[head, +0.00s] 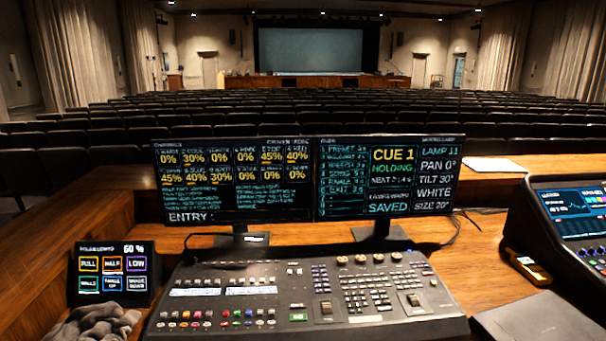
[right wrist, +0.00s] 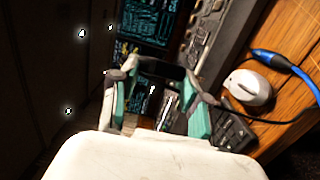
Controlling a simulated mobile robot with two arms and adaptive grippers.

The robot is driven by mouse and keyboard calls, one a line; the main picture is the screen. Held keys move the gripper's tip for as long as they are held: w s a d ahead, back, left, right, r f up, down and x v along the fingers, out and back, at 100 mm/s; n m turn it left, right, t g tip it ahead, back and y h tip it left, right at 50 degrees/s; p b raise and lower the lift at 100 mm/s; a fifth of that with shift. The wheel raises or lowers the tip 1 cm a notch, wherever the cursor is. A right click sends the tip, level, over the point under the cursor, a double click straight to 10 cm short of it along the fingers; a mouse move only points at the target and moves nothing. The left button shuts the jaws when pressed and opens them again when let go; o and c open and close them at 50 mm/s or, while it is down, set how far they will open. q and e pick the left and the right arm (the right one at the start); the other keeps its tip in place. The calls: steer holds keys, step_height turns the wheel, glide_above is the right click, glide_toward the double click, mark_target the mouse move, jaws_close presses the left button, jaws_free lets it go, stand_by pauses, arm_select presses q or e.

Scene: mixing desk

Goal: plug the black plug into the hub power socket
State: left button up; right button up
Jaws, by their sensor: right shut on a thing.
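My right gripper (right wrist: 157,100) shows in the right wrist view, with grey links and teal finger pads. It is shut on a dark thing between the pads, which I take to be the black plug (right wrist: 168,73); its outline blends into the dark background. A thin black cord (right wrist: 268,121) runs from near the right finger across the wood. I cannot make out the hub power socket in either view. Neither gripper shows in the head view, and my left gripper is out of sight.
A lighting console (head: 310,300) fills the desk front, with two monitors (head: 238,180) (head: 388,178) behind. A touch panel (head: 112,272) and grey cloth (head: 98,324) are left. A yellow-black device (head: 528,267) is right. A white mouse (right wrist: 248,89) and blue cable (right wrist: 277,63) lie right of my gripper.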

steer(key=shift+a, duration=0.1)
stand_by(0.3)
steer(key=s+a+r+n+g+y, duration=0.2)
steer(key=a+r+n+y, duration=0.1)
steer(key=a+n+y, duration=0.1)
steer(key=s+a+r+n+g+y, duration=0.2)
steer(key=a+r+n+y, duration=0.2)
steer(key=a+y, duration=0.3)
steer(key=shift+a+y, duration=0.3)
steer(key=shift+a, duration=0.65)
steer(key=w+a+f+n+g+y, duration=0.4)
steer(key=f+g, duration=0.1)
steer(key=g, duration=0.1)
steer(key=shift+n+y, duration=0.3)
